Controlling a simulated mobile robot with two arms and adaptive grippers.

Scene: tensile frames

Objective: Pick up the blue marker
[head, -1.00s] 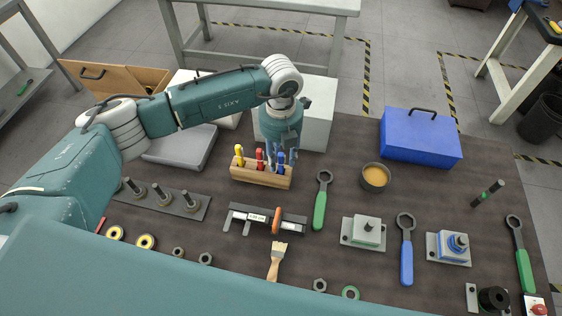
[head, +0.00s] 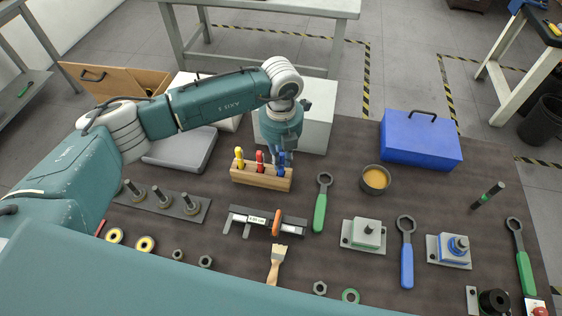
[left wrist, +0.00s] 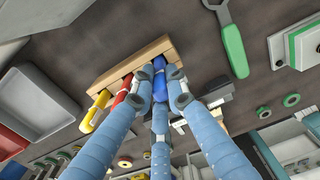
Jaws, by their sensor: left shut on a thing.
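The blue marker (head: 282,160) stands at the right end of a wooden holder (head: 260,180), its lower part hidden in the block. It also shows in the left wrist view (left wrist: 159,84), between the fingers. My left gripper (head: 280,153) reaches down from above and is shut on the blue marker. In the left wrist view its fingers (left wrist: 160,92) press against the marker from several sides. The marker still appears to be in the holder. My right gripper is not in view.
A red marker (head: 260,157) and a yellow marker (head: 239,152) stand in the same holder, left of the blue one. A caliper (head: 264,218) lies in front, a green wrench (head: 321,205) to the right. A white box (head: 318,115) stands behind.

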